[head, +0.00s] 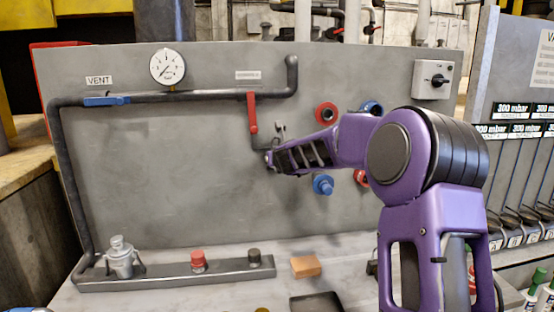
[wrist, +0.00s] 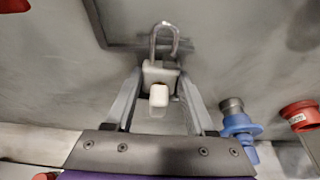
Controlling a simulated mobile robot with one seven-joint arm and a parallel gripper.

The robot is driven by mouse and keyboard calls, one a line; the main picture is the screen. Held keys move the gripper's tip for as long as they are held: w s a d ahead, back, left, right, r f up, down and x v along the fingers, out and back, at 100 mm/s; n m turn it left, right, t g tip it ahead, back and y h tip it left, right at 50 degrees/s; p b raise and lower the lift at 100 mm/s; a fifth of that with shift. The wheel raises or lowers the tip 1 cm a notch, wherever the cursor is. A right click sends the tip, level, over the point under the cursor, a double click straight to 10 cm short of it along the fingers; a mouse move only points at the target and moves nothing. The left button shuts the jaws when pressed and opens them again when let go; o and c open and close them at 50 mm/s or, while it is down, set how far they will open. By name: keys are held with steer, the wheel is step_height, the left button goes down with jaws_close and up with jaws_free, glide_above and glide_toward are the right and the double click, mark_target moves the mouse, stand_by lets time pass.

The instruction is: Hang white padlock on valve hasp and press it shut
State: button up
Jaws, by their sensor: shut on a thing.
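The white padlock (wrist: 160,74) is held between the two fingers of my gripper (wrist: 161,88) in the wrist view. Its metal shackle (wrist: 165,36) points away from the gripper. I cannot tell whether the shackle is open or through anything. In the head view my gripper (head: 271,158) is at the panel, just below and right of the red valve handle (head: 252,112), which hangs down. A small grey fitting (head: 279,128) shows just above the gripper; I cannot tell whether it is the hasp. The padlock is not clear in the head view.
The grey panel (head: 160,180) carries a pipe (head: 190,97), a gauge (head: 167,67) and a blue lever (head: 106,101). Blue (head: 323,185) and red (head: 326,112) couplings sit right of my gripper. A rail (head: 230,272) and an orange block (head: 305,266) are below.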

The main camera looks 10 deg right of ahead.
steer(key=shift+f+b, duration=0.15)
steer(key=shift+b, duration=0.2)
stand_by(0.3)
steer(key=o, duration=1.4)
steer(key=shift+c, duration=0.4)
steer(key=b+v, duration=0.2)
steer(key=v, duration=0.5)
